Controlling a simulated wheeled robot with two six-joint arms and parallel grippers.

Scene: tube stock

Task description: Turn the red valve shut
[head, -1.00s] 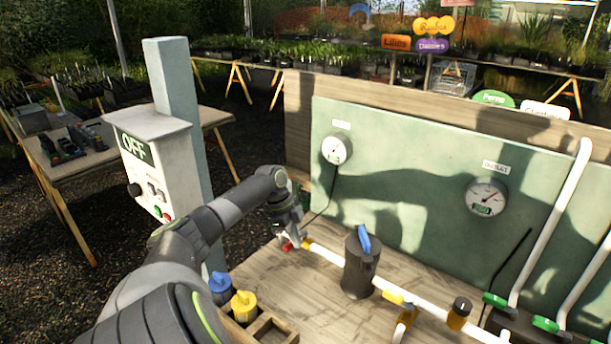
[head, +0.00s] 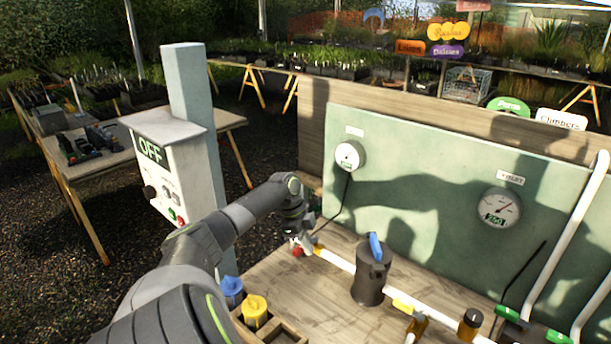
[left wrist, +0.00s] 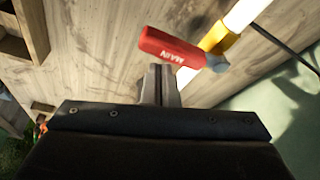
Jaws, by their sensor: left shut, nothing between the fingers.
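The red valve handle (left wrist: 180,50), marked MAIN, shows in the left wrist view beside a yellow fitting (left wrist: 221,38) on the white pipe (left wrist: 246,12). The handle lies at an angle across the line of the pipe. In the head view only a small part of the red handle (head: 297,253) shows below my left gripper (head: 302,240). In the left wrist view my left gripper (left wrist: 158,82) is shut and empty, with its fingertips close to the handle's near side. I cannot tell whether they touch it. My right gripper is not in view.
A dark canister with a blue lever (head: 372,272) stands on the pipe to the right. Blue (head: 231,288) and yellow (head: 255,308) caps sit in a wooden rack in front. A control box reading OFF (head: 165,165) is at left. A green panel (head: 425,170) stands behind.

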